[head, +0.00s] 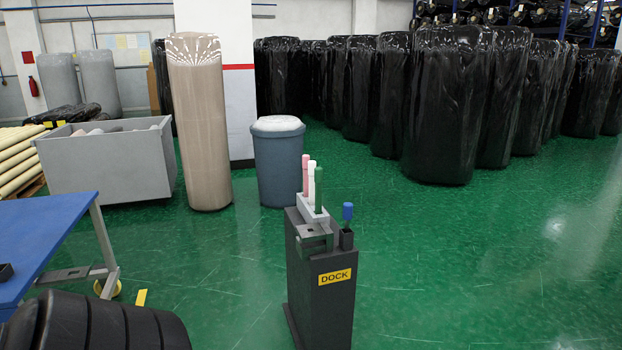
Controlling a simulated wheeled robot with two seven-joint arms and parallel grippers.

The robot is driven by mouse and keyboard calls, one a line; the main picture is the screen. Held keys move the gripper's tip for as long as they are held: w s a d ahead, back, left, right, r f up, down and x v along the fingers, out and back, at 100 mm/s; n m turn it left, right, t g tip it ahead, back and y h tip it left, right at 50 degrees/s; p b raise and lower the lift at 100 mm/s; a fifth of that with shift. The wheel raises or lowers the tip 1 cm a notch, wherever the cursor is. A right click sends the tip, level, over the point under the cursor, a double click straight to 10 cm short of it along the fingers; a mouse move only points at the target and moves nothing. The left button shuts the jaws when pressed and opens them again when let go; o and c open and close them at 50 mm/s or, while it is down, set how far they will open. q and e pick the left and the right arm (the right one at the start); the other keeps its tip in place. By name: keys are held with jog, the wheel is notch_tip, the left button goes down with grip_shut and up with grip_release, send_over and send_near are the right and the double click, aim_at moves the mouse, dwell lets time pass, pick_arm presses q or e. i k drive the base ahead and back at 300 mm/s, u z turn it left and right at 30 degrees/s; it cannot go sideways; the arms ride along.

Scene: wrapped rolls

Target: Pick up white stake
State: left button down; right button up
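The white stake (311,178) stands upright in a light grey holder (312,214) on top of the dark dock stand (322,285). A pink stake (305,174) stands just left of it and a green stake (318,190) just right of it, partly overlapping it. The lower end of the white stake is hidden. A blue-topped stake (347,215) stands apart in a small dark socket on the right of the stand. Neither of my grippers is in view.
A blue table (45,235) is at the left, with a black ribbed object (95,325) in front. A grey bin (110,165), a tall beige roll (200,130) and a blue-grey barrel (278,165) stand behind. Black wrapped rolls (447,110) fill the back. Green floor right of the stand is clear.

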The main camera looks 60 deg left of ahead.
aim_at(312, 165)
jog(key=u, duration=0.6)
jog(key=i, duration=1.7)
jog(key=u, duration=1.2)
